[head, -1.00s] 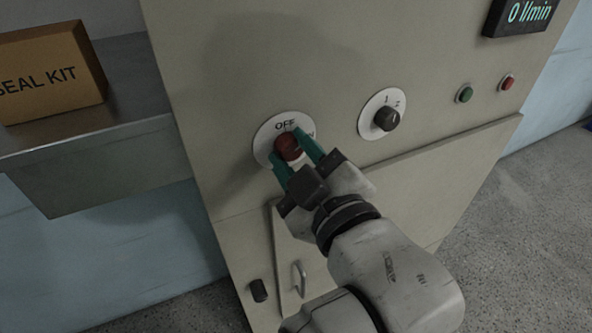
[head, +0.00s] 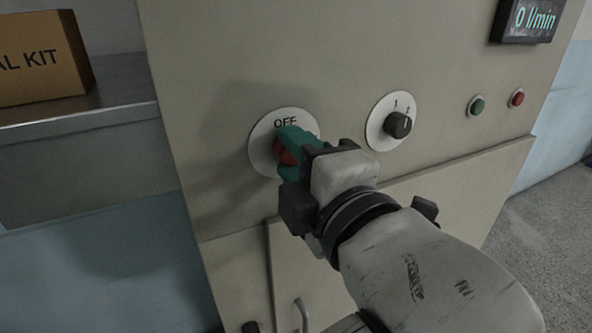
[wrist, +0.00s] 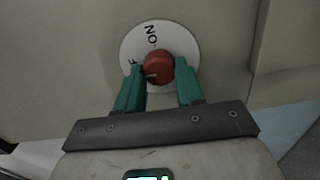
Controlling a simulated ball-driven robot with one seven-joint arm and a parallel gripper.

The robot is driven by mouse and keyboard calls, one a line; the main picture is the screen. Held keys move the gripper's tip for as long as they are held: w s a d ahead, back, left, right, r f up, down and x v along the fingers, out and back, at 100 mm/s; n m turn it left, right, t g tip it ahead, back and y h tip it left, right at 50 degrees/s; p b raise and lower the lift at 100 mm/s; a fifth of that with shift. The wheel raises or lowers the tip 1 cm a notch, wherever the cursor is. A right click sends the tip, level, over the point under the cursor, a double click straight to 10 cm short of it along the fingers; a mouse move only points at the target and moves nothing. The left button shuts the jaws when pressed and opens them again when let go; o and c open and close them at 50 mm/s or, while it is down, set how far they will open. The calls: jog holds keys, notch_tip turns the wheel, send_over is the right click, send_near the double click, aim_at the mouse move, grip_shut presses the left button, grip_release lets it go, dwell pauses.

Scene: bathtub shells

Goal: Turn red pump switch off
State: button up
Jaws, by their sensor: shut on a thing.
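The red pump switch (head: 284,151) is a round red knob on a white dial plate (head: 262,133) on the beige panel. "OFF" reads at the top of the plate in the head view; "ON" shows in the wrist view. My gripper (head: 288,152) has its teal fingers on both sides of the knob and is shut on it. In the wrist view the red knob (wrist: 158,66) sits between the fingertips, with a pale pointer mark on its lower left. The gripper hides the right and lower part of the plate in the head view.
A black selector knob (head: 397,124) marked 1 and 2 is to the right. Green (head: 477,105) and red (head: 516,97) buttons and a display (head: 526,20) reading 0 l/min are farther right. A seal kit box (head: 42,58) sits on the metal shelf (head: 95,121) at left.

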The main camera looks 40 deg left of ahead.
jog(key=shift+f+n, duration=0.15)
jog(key=shift+n, duration=0.35)
jog(key=o, duration=1)
jog(key=shift+o, duration=0.2)
